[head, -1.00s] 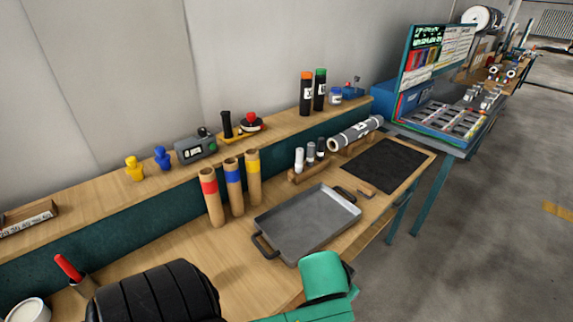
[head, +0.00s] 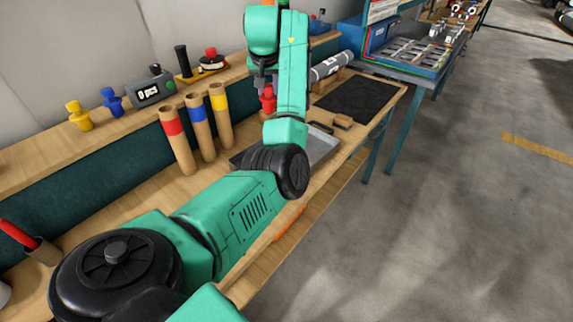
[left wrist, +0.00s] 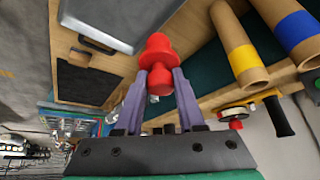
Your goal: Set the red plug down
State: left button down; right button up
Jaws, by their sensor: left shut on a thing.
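A red plug (left wrist: 157,52) is held between the fingers of my left gripper (left wrist: 160,92), with its wide end standing out past the fingertips in the left wrist view. In the head view the red plug (head: 267,98) shows just left of my green forearm, above the bench near the tray, and the gripper (head: 262,82) is partly hidden by the arm. The plug looks clear of the surfaces below it. My right gripper is in neither view.
Three cardboard tubes with red, blue and yellow bands (head: 176,140) stand left of the plug. A grey metal tray (head: 322,147) lies partly behind my arm. A yellow plug (head: 79,115) and a blue plug (head: 112,101) stand on the back shelf. A black mat (head: 357,98) is bare.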

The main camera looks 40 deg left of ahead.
pick_arm(q)
jog(key=w+d+r+m+b, duration=0.1)
jog(key=w+d+m+b, duration=0.15)
jog(key=d, duration=0.25)
jog(key=shift+n+t+h, duration=0.25)
jog(key=shift+t+h, duration=0.05)
jog(key=shift+h, duration=0.1)
jog(key=f, duration=0.6)
jog(key=f+p, duration=0.1)
jog(key=f, duration=0.5)
jog(key=f+p, duration=0.1)
jog(key=f, duration=0.6)
jog(key=shift+w+a, duration=0.3)
jog(key=shift+a, duration=0.1)
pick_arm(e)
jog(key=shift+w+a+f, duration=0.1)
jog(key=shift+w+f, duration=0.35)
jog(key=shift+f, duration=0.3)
pick_arm(q)
jog(key=shift+f, duration=0.1)
jog(key=c, duration=0.5)
grip_release()
jog(key=v, duration=1.2)
jog(key=shift+s+b, duration=0.1)
jog(key=shift+b, duration=0.25)
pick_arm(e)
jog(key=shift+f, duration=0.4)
